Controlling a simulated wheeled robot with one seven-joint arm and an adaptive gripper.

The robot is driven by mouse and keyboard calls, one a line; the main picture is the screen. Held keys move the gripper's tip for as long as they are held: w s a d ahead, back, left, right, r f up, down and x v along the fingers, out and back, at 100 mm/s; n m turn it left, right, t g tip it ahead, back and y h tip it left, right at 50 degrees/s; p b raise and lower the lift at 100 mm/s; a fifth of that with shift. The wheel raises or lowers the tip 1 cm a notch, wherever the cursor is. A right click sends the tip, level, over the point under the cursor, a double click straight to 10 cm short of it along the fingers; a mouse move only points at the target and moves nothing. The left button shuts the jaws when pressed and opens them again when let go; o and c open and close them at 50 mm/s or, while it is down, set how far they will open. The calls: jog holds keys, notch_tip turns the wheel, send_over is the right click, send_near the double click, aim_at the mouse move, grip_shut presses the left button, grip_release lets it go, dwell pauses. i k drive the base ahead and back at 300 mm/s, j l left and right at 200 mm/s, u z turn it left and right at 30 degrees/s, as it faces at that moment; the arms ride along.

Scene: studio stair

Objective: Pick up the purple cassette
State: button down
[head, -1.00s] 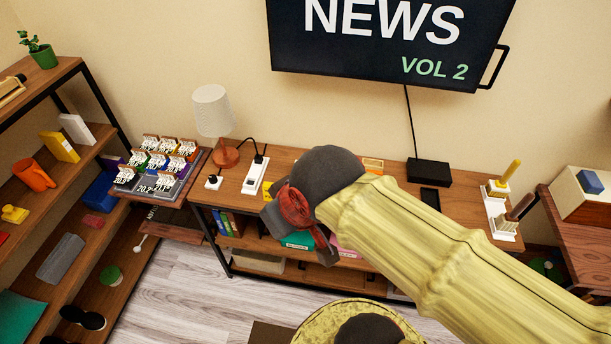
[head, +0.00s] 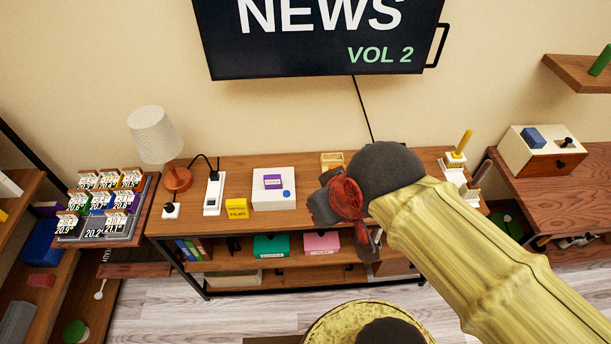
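A small purple block that looks like the cassette (head: 272,181) rests on top of a white box (head: 273,200) with a blue button, on the long wooden console under the screen. My gripper (head: 340,232) is in front of the console's right half, to the right of the white box and apart from the purple block. It is seen from behind, with grey finger parts on both sides of a red middle. The fingertips are not clear, and nothing is seen held between them.
The console (head: 225,220) also bears a lamp (head: 155,135), a white power strip (head: 214,194), a yellow card (head: 237,209) and a small wooden tray (head: 332,161). A rack of tagged items (head: 100,205) stands left. A side table (head: 560,190) stands right. Pale floor shows in front.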

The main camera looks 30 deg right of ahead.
aim_at(271, 181)
jog(key=j+z, duration=0.15)
jog(key=z, duration=0.5)
jog(key=i+j+z, duration=0.15)
jog(key=j+z, duration=0.25)
jog(key=j, duration=0.5)
jog(key=j+z, duration=0.35)
jog(key=j, duration=1.4)
jog(key=i, duration=0.05)
